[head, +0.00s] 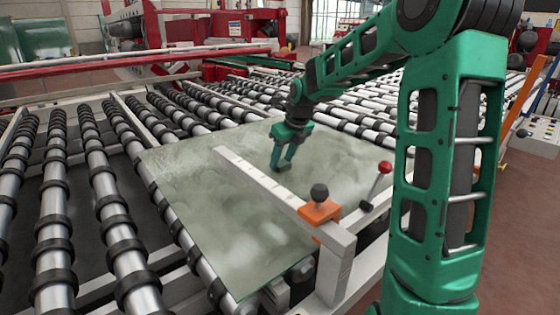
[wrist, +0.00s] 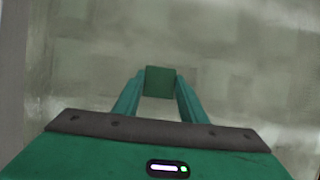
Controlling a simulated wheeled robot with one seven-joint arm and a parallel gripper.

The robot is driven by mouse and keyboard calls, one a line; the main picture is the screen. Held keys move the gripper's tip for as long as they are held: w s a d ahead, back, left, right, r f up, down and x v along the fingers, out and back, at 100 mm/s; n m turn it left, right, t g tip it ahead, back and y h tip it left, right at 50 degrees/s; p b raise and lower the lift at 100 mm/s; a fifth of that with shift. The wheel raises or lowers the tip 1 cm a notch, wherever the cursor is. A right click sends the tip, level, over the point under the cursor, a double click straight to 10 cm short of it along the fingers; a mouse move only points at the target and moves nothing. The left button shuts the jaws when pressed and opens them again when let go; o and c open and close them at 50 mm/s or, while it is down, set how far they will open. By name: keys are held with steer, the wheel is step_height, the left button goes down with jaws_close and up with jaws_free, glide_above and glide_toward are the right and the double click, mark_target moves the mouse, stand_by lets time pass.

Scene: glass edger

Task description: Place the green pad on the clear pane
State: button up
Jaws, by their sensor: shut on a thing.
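The clear pane (head: 200,190) is a greenish glass sheet lying flat on the roller table in the head view; it also fills the background of the wrist view (wrist: 240,80). My gripper (wrist: 159,84) is shut on the green pad (wrist: 159,81), a small dark green block between the fingertips. In the head view my gripper (head: 284,161) points down over the pane, behind the white measuring bar, with the pad (head: 282,168) at its tips. The pad is at or very near the glass; I cannot tell whether it touches.
A white measuring bar (head: 260,178) with an orange clamp (head: 319,212) and black knob crosses the pane close to my gripper. A red-knobbed lever (head: 384,168) stands to the right. Rollers (head: 60,220) surround the pane. Red machine frames (head: 180,30) stand behind.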

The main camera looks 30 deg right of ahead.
steer(key=o, duration=1)
steer(key=v, duration=1.2)
